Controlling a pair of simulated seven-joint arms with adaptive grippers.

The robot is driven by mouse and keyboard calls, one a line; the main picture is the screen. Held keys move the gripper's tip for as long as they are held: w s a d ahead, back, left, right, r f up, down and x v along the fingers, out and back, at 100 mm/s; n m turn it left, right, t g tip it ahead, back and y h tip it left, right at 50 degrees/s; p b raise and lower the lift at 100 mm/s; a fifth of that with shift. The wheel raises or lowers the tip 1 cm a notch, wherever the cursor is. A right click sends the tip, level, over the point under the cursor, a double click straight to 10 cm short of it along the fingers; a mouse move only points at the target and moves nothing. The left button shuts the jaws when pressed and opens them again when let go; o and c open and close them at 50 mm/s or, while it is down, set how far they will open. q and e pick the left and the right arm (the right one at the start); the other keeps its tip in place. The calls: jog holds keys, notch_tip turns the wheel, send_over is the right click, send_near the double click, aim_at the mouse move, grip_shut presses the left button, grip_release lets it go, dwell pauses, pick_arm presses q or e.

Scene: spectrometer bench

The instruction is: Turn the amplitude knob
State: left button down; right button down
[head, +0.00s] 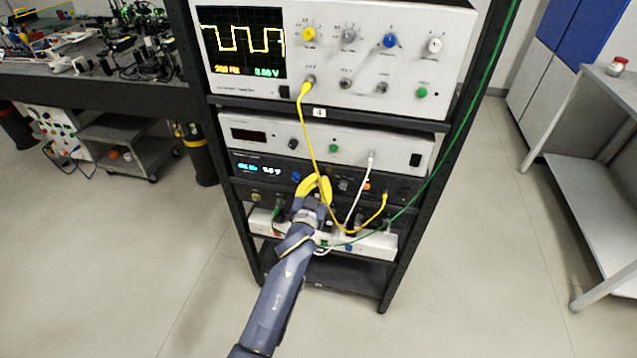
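The black function generator (262,158) sits in the rack below a white unit and shows a blue readout. A blue knob (296,176) is on its front just left of my gripper, and a dark knob (344,184) is to the right. Labels are too small to read, so I cannot tell which knob sets amplitude. My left gripper (317,178) has yellow fingers at the generator's front panel, between these knobs. The fingers curve close together at their tips and cover part of the panel; whether they hold a knob is hidden. My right gripper is not in view.
An oscilloscope (365,50) with a yellow square wave stands on top. A yellow cable (305,120) hangs down beside my gripper, and a white cable (362,190) and a green cable (440,160) run to the right. A white power strip (375,245) lies below.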

pick_arm(q)
jog(key=c, duration=1.3)
grip_release()
jog(key=v, duration=1.2)
